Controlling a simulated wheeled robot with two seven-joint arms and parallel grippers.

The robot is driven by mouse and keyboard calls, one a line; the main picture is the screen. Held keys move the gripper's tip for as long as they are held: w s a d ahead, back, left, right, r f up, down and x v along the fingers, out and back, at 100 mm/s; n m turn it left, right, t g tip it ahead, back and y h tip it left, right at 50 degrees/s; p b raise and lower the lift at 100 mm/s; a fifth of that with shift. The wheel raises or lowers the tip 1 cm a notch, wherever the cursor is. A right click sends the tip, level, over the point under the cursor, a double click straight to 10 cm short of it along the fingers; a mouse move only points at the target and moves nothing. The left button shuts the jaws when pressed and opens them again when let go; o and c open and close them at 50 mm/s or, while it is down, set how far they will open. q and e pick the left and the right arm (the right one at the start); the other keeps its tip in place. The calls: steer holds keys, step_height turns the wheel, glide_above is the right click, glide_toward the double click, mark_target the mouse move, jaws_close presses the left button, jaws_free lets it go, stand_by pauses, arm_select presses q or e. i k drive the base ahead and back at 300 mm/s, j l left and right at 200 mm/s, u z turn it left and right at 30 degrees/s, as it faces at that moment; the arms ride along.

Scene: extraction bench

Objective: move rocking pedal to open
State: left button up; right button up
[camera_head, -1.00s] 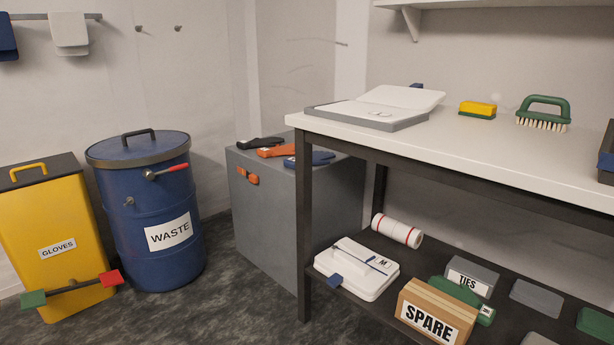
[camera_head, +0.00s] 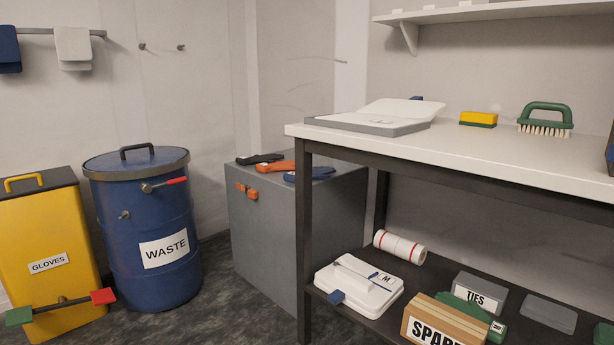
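The rocking pedal (camera_head: 62,303) is a dark bar low on the front of the yellow GLOVES bin (camera_head: 40,240). Its green end (camera_head: 19,316) is at the left and sits lower. Its red end (camera_head: 103,296) is at the right and sits higher. The bin's dark lid (camera_head: 38,182) with a yellow handle looks closed. Neither of my grippers is in view.
A blue WASTE drum (camera_head: 150,228) with a red-tipped lever stands right of the bin. A white-topped bench (camera_head: 460,152) with a loaded lower shelf fills the right. Dark floor shows in front of the drum.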

mark_target(17, 317)
steer(key=u, duration=1.45)
